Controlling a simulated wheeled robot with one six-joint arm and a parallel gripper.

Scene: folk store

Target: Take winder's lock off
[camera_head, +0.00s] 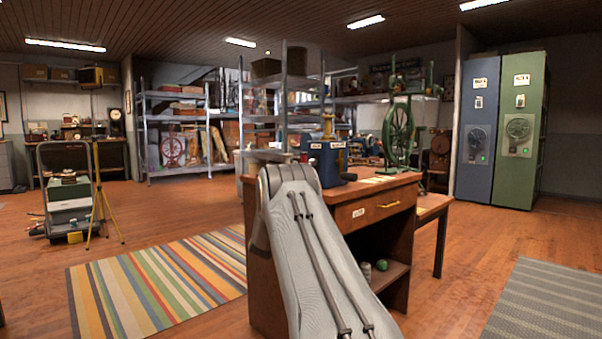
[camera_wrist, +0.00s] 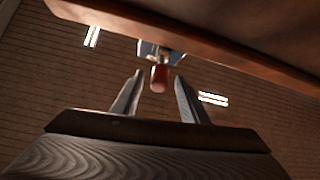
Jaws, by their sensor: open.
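A green wheel device (camera_head: 398,130), possibly the winder, stands upright on the right part of the wooden desk (camera_head: 345,212). A blue box (camera_head: 325,160) with white labels stands on the desk left of it. I cannot make out a lock on either. In the wrist view my gripper (camera_wrist: 158,76) is open, its fingers pointing up. A red cylinder (camera_wrist: 160,79) shows between the fingertips, beyond them as far as I can tell, below a blue and metal part (camera_wrist: 149,49). I see no contact. My gripper is hidden in the head view.
A wooden edge (camera_wrist: 190,42) crosses above the fingers in the wrist view. A blue cabinet (camera_head: 477,125) and a green cabinet (camera_head: 518,130) stand at the right. Shelves (camera_head: 178,130) line the back. Floor is open around a striped rug (camera_head: 160,285) and a grey rug (camera_head: 550,300).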

